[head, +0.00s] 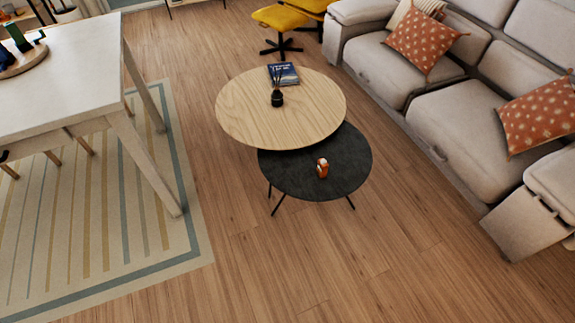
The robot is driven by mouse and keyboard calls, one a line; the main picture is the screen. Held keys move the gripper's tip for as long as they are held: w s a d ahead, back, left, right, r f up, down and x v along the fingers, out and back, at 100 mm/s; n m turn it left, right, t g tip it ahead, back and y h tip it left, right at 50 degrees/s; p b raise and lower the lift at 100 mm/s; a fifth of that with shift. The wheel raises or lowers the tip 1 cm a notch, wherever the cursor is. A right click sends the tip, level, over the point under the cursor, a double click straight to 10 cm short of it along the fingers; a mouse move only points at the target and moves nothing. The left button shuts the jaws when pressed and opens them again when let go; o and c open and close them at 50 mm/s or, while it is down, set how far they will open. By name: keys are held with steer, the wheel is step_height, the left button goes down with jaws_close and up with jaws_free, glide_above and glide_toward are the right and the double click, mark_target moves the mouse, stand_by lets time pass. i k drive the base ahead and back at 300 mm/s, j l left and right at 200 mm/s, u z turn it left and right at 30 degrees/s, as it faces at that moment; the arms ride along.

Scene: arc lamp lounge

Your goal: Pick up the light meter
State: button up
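A small orange object with a pale part (322,168), which looks like the light meter, stands on the low round black table (292,183). It is right of the table's middle, and nothing touches it. It is too small here to make out its details. My gripper is not in view.
A higher round wooden table (245,125) overlaps the black table's back edge and bears a dark reed pot (277,98) and a blue book (283,74). A grey sofa (440,118) stands right, a white table (60,105) left. The wooden floor (310,265) in front is clear.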

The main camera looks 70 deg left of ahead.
mark_target(322, 167)
steer(key=k+u, duration=0.1)
steer(key=u, duration=1.9)
steer(key=i+j, duration=0.2)
steer(key=i, duration=0.3)
steer(key=i+j+u, duration=0.15)
steer(key=i, duration=0.35)
steer(key=i+j, duration=0.25)
steer(key=i, duration=0.25)
steer(key=i+j+u, duration=0.1)
steer(key=i, duration=0.45)
